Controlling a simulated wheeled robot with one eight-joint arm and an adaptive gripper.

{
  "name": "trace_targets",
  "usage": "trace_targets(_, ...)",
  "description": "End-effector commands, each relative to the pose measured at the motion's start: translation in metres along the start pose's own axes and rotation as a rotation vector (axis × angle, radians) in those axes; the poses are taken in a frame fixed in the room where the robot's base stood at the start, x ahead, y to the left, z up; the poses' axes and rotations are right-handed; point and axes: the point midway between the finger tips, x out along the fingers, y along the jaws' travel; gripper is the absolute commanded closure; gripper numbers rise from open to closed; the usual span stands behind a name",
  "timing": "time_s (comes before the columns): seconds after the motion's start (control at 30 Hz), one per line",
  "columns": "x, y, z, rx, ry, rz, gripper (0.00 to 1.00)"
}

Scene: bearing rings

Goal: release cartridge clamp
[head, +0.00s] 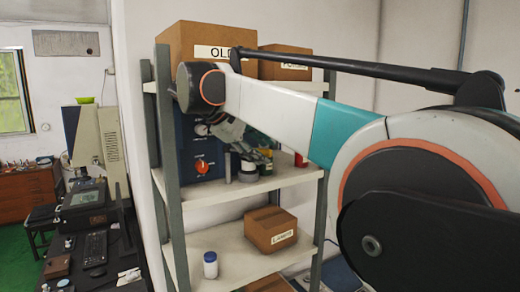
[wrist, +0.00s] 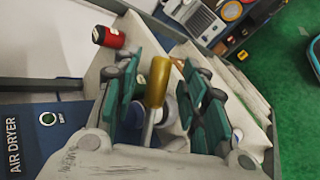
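I cannot tell whether this handle belongs to the cartridge clamp. In the head view my gripper (head: 238,132) is beside the dryer's front, partly hidden by my arm.
A red can (wrist: 108,37) and a white-lidded jar (head: 248,171) stand near the gripper. A shelf post (head: 169,160) stands left of the dryer. A cluttered bench is at left.

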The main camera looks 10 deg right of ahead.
Motion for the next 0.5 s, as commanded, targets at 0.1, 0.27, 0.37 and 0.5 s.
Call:
trace_targets(0.1,-0.009,0.0,-0.001,-0.001,0.001,0.0,0.6)
trace_targets(0.27,-0.037,0.0,-0.001,-0.002,0.002,0.001,0.6)
trace_targets(0.37,-0.059,-0.001,-0.001,-0.003,0.002,0.001,0.6)
trace_targets(0.5,-0.086,0.0,-0.001,-0.002,0.002,0.001,0.6)
